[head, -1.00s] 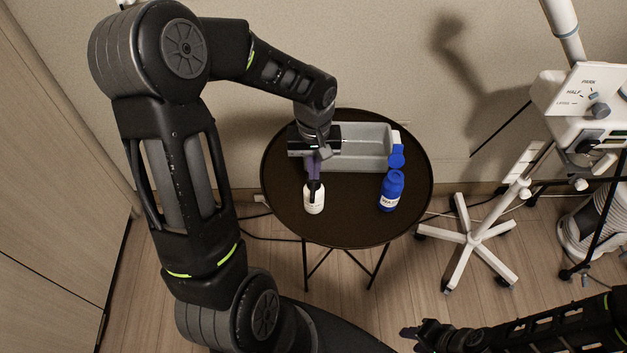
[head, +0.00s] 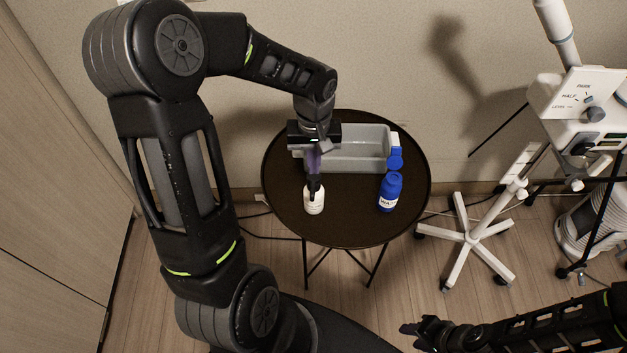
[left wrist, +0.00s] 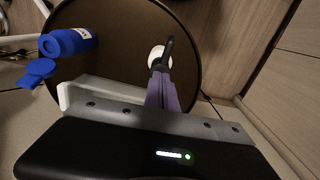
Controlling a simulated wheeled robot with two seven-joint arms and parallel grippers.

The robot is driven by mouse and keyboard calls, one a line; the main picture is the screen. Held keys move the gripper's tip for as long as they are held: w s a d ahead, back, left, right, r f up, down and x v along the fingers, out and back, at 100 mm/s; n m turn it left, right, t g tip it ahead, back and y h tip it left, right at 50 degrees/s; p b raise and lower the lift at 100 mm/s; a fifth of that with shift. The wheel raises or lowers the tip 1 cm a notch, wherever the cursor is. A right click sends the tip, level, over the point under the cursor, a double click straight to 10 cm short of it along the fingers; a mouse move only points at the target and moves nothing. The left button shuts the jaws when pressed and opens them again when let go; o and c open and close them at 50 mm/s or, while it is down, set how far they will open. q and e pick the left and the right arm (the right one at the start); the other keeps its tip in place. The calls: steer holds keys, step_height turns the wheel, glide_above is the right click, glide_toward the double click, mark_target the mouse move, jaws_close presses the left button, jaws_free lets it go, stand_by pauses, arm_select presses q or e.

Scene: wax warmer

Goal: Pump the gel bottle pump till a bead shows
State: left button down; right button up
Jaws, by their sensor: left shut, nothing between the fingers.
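The white gel bottle (head: 314,205) stands upright on the round dark table (head: 345,225), with a dark pump at its top. My left gripper (head: 314,186) has purple fingers, is shut and empty, and is over the bottle's top at the pump. In the left wrist view the fingertips of the left gripper (left wrist: 162,70) meet the dark pump, and part of the white bottle (left wrist: 156,55) shows past them. Whether the fingers touch the pump is hard to tell. No bead is visible. My right gripper (head: 415,330) is at the lower right, far from the table; its jaws are too small to read.
A grey tray (head: 365,164) lies at the table's back. A blue bottle (head: 390,194) stands to the right of the gel bottle, with a blue item (head: 395,160) behind it. A white wheeled stand (head: 468,238) is right of the table.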

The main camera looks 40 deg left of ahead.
arm_select(q)
steer(key=shift+f, duration=0.15)
steer(key=shift+f+b, duration=1.45)
steer(key=shift+r, duration=0.1)
steer(key=shift+r+p, duration=1.2)
steer(key=shift+r, duration=0.3)
steer(key=shift+f, duration=0.2)
